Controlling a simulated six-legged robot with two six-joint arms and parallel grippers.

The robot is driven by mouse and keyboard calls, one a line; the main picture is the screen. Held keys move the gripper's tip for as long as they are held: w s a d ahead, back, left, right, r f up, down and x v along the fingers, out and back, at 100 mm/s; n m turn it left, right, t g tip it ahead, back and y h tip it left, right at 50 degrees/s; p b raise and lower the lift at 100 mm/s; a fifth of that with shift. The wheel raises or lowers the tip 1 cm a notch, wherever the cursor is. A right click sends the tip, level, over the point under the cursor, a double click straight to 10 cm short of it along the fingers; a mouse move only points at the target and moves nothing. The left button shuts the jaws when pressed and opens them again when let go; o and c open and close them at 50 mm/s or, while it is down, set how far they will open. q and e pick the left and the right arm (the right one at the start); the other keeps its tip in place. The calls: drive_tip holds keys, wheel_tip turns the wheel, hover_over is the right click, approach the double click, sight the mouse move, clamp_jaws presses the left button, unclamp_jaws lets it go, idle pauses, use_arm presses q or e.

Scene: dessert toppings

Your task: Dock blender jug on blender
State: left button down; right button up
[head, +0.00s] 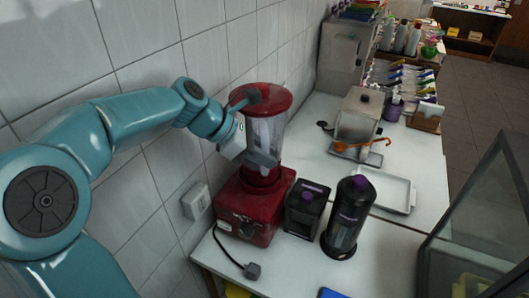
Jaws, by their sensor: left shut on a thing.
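The blender jug (268,130) has a clear body under a red lid. It stands upright over the red blender base (243,212) near the tiled wall. A red collar shows between the jug and the base; I cannot tell whether the jug is fully seated. My left gripper (261,159) comes in from the left and is shut on the jug at its lower part. The gripper hides some of the jug's side. My right gripper is out of view.
A plug (252,271) lies in front.

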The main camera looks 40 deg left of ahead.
use_arm(q)
drive_tip(key=shift+w+a+f, duration=0.2)
drive_tip(key=shift+f, duration=0.25)
drive_tip(key=shift+s+d+r, duration=0.2)
drive_tip(key=shift+s+r, duration=0.05)
drive_tip(key=shift+s, duration=0.25)
drive_tip(key=shift+w+a+f, duration=0.15)
drive_tip(key=shift+w, duration=0.3)
drive_tip(key=shift+s, duration=0.2)
drive_tip(key=shift+w, duration=0.25)
